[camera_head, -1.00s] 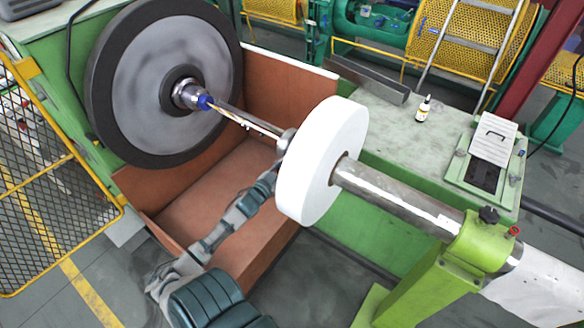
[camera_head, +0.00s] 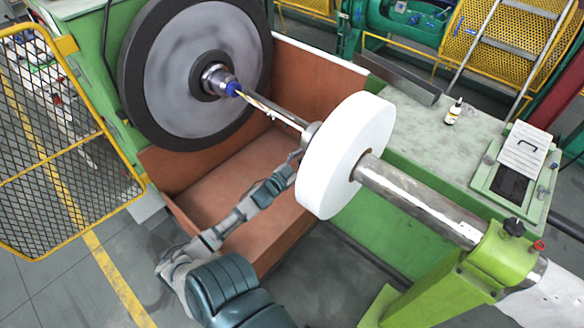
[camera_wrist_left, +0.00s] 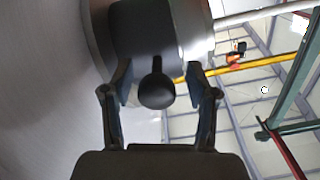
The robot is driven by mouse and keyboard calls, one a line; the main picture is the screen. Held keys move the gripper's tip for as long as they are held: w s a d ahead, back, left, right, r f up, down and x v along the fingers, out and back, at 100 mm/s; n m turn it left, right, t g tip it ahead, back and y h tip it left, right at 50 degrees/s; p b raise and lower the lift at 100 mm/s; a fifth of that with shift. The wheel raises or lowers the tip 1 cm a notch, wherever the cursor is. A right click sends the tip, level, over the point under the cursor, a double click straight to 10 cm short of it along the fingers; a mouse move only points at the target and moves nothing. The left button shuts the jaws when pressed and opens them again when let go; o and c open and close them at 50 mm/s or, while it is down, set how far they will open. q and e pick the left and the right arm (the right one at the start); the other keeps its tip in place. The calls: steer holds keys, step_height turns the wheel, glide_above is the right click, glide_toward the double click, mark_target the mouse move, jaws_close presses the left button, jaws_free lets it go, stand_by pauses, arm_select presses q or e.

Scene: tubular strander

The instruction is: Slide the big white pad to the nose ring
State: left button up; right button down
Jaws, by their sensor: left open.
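The big white pad (camera_head: 345,155) is a thick disc around the metal shaft (camera_head: 415,200), apart from the large grey disc with a dark rim. My left gripper (camera_head: 301,153) is beside the pad's disc-side face, mostly hidden by the pad. In the left wrist view its fingers (camera_wrist_left: 160,92) are open around a dark round knob (camera_wrist_left: 157,88) on a dark sleeve. A pale surface fills the left of that view.
A brown tray (camera_head: 215,180) lies below the shaft. A green stand (camera_head: 455,270) carries the shaft at the right. A green bench (camera_head: 415,145) behind holds a small bottle (camera_head: 453,112). A yellow mesh guard (camera_head: 65,150) stands at the left.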

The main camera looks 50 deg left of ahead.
arm_select(q)
steer(key=s, duration=1)
steer(key=shift+d+f, duration=0.2)
steer(key=shift+d, duration=0.05)
steer(key=shift+d, duration=0.25)
